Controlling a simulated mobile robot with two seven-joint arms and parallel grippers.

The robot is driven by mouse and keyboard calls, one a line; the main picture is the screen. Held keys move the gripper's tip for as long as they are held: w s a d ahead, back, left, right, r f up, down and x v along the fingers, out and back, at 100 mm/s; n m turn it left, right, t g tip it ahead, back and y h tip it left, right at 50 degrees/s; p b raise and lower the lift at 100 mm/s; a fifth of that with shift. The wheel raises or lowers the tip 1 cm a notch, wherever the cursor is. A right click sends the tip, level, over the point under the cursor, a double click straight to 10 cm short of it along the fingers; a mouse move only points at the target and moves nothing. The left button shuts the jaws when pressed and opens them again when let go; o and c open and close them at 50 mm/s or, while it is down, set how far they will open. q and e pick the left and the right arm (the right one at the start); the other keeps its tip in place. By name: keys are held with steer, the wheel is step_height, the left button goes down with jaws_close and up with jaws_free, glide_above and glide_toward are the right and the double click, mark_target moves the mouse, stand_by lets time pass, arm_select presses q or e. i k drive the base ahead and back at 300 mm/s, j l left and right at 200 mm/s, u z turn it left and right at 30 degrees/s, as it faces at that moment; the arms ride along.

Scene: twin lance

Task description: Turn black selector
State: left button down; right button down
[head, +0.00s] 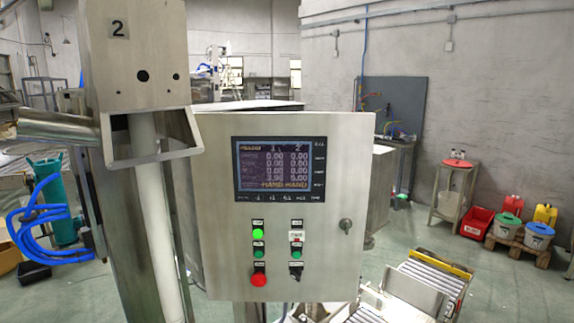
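The black selector (296,271) is a small dark knob at the lower right of the button group on the grey metal control box (215,273). It looks tilted, but its exact setting is too small to read. A green button (297,252) sits just above it, and a red round button (258,280) is to its left. Neither of my grippers shows in the head view.
A lit screen (279,169) fills the upper box front, and a key lock (346,226) is at its right. A steel column (110,75) marked 2 stands close at left. A roller conveyor (425,284) lies low at right. Blue hoses (35,225) hang far left.

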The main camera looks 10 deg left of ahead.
mark_target(295, 274)
steer(key=i+l+u, duration=0.1)
steer(key=l+u, duration=0.25)
steer(key=l, duration=0.45)
steer(key=l+u, duration=0.3)
steer(key=l, duration=0.5)
